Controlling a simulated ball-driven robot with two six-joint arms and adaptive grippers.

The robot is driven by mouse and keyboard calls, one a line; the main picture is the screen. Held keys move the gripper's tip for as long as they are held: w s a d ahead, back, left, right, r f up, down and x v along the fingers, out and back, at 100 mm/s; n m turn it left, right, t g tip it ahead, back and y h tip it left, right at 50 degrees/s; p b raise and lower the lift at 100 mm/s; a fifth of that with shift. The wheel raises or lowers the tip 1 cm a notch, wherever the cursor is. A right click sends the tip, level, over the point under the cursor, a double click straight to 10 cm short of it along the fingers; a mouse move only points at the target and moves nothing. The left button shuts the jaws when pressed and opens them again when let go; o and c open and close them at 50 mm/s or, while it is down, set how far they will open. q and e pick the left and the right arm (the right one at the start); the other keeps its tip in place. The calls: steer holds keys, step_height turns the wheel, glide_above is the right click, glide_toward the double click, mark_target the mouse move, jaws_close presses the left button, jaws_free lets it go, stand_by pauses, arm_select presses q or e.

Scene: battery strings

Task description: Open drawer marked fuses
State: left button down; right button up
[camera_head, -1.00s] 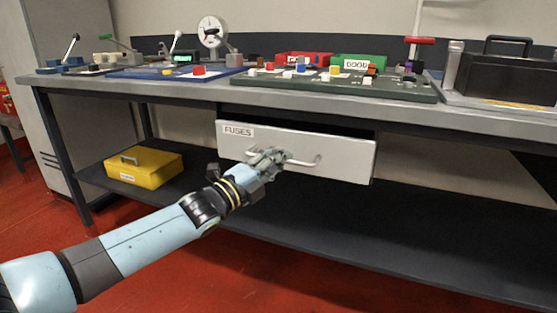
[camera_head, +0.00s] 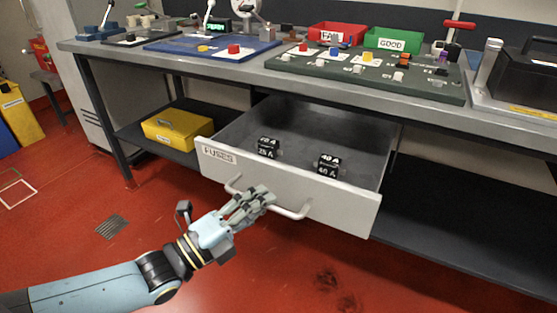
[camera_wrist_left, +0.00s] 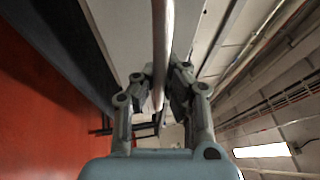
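The drawer (camera_head: 215,171) labelled FUSES hangs under the bench and is pulled well out. Two dark blocks lie inside it: one (camera_head: 268,147) near the left, marked 25 A, and one (camera_head: 328,164) near the middle, marked 40 A. My left gripper (camera_head: 262,195) is at the drawer's bar handle (camera_head: 292,212). In the left wrist view the handle (camera_wrist_left: 161,50) runs between the two fingers (camera_wrist_left: 160,92), which are closed in around it. My right gripper is in neither view.
A yellow case (camera_head: 176,128) sits on the lower shelf. The bench top (camera_head: 262,78) carries a green board (camera_head: 360,78), a red FAIL bin (camera_head: 335,34) and a green GOOD bin (camera_head: 393,40).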

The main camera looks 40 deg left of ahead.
arm_select(q)
steer(key=s+d+p, duration=0.1)
steer(key=s, duration=0.6)
steer(key=shift+s+d+f+p, duration=0.2)
steer(key=shift+s+d+p, duration=0.15)
steer(key=shift+s+d, duration=0.05)
steer(key=c, duration=1.4)
jaws_free()
steer(key=shift+w+r, duration=0.1)
steer(key=v, duration=1.2)
